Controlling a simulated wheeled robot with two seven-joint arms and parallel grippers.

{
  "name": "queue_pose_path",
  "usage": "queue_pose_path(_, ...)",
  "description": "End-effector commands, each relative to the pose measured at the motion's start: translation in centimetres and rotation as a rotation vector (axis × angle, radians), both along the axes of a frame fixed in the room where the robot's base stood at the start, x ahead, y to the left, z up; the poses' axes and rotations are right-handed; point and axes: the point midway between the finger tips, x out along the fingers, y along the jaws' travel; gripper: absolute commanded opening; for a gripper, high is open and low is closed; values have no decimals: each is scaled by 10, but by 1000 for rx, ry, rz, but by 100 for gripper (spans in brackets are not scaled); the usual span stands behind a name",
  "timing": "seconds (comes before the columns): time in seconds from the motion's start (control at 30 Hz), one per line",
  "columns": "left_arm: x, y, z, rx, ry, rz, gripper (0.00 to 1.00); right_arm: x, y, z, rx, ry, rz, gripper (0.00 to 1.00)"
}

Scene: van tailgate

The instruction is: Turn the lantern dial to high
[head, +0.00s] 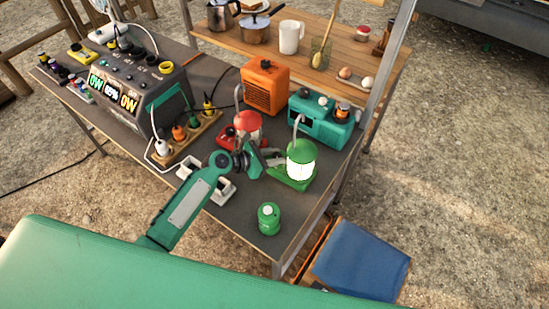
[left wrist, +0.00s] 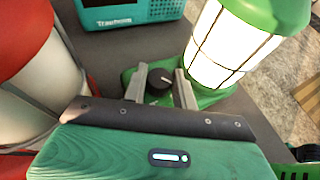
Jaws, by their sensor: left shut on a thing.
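The green lantern (head: 301,158) stands lit on the table, its white globe glowing. It also shows in the left wrist view (left wrist: 230,45). Its black dial (left wrist: 159,81) sits on the green base (left wrist: 205,98). My left gripper (head: 272,158) is at the base, beside the globe. In the left wrist view its two fingers (left wrist: 160,84) stand on either side of the dial and are shut on it. The dial has a light mark on top; its setting cannot be read. In the head view the dial is hidden. My right gripper is not in view.
A red lantern (head: 247,124) stands close to my left gripper. A teal radio (head: 320,120) and an orange heater (head: 265,87) stand behind. A green canister (head: 268,218) is near the front edge. A power station (head: 135,90) is at the left.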

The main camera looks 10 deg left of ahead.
Motion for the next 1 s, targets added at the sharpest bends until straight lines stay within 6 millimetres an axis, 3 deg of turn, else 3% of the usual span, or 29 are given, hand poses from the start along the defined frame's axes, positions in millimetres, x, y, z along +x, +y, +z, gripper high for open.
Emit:
queue_pose_path(0.23, 0, 0, -1, 1, 2, 0, 5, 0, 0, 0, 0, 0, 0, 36)
queue_pose_path(0.27, 0, 0, -1, 1, 2, 0, 34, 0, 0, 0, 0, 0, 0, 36)
queue_pose_path(0.33, 0, 0, -1, 0, 1, 0, 47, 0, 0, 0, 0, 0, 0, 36)
queue_pose_path(0.37, 0, 0, 0, 0, 1, 0, 49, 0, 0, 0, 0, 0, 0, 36)
queue_pose_path(1.0, -1, -1, 1, 0, 3, 46, 49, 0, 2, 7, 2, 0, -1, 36)
